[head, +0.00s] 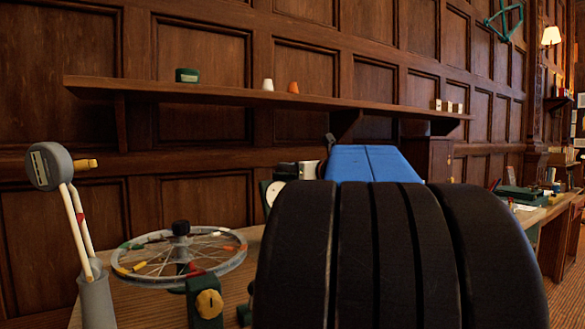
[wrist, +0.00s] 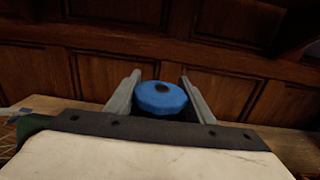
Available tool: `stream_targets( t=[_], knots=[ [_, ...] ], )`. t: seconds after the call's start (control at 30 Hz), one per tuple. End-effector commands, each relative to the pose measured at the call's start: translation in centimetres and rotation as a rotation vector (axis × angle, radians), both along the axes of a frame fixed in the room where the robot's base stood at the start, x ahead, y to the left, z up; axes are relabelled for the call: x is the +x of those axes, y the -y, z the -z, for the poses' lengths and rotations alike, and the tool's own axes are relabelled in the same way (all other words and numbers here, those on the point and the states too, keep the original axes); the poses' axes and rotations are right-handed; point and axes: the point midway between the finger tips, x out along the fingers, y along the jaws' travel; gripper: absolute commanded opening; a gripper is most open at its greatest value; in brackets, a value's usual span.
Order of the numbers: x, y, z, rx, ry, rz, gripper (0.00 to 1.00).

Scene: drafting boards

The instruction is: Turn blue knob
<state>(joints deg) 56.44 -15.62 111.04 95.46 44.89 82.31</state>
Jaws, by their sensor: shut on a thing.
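The blue knob (wrist: 153,101) shows in the wrist view as a round blue disc with a dark spot on its top. It sits between the two grey fingers of my gripper (wrist: 160,77), which is shut on it. Little of the knob's lower part shows behind the dark bar of the gripper. In the head view my own dark, ribbed arm fills the lower middle and hides the gripper and the knob. A blue, flat-faced shape (head: 366,163) shows just behind it; I cannot tell what it is.
A spoked wheel (head: 205,256) lies on the wooden bench at left, behind a green clamp with a yellow knob (head: 208,304). A grey holder with rods (head: 95,300) stands far left. A wall shelf (head: 225,96) bears small items. A dial gauge (head: 274,193) stands left of my arm.

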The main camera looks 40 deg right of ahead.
Motion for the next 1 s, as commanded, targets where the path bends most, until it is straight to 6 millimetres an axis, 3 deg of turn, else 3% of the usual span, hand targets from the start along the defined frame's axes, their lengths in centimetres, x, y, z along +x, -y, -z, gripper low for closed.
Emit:
stream_targets(
  t=[0.43,1.0],
  knots=[
    [-0.18,0.62,-0.03,0.001,0.000,0.221,0.26],
    [-0.26,0.82,-0.10,0.000,0.001,0.265,0.26]
  ],
)
